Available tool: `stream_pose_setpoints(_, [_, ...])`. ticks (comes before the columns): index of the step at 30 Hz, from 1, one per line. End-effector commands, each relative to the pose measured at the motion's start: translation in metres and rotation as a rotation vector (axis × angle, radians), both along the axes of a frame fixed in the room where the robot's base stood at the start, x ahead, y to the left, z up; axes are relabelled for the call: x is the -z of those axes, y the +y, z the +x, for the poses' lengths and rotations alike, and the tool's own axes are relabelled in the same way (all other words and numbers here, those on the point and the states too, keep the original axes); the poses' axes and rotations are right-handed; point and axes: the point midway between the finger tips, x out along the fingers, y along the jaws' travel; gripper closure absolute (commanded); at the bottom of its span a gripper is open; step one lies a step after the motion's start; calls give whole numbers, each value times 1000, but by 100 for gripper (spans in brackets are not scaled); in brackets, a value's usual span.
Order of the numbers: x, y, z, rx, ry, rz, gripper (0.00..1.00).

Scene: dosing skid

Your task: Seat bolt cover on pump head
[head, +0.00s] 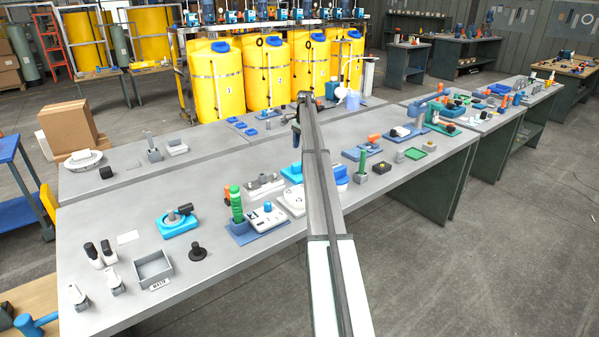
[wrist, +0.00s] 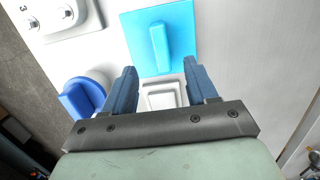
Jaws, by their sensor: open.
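My gripper (wrist: 159,66) is open in the wrist view, with its two blue fingers apart and nothing visibly held. A light blue square plate with a raised bar (wrist: 160,48) lies just beyond the fingertips. A pale rectangular piece with a raised rim (wrist: 163,93) shows between the fingers, partly hidden by the gripper body. A round dark blue part with an upright grip (wrist: 82,102) is beside the left finger. I cannot tell which piece is the bolt cover or the pump head.
A white block marked 3 (wrist: 62,15) is at the wrist view's upper left. In the head view, a green-handled piece (head: 237,205), a light blue fixture (head: 181,221) and a grey waste bin (head: 153,268) stand on the bench. Bare grey surface lies at the wrist view's right.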

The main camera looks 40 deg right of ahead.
Motion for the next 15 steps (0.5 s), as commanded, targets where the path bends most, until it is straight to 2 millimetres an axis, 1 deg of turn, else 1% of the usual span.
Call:
stream_pose_setpoints(1, [10, 2, -1, 0, 1, 0, 43])
stream_pose_setpoints(3, [23, 3, -1, 0, 1, 0, 43])
stream_pose_setpoints(6, [36, 4, -1, -1, 1, 0, 43])
stream_pose_setpoints(15, [54, 4, 0, -1, 0, -1, 43])
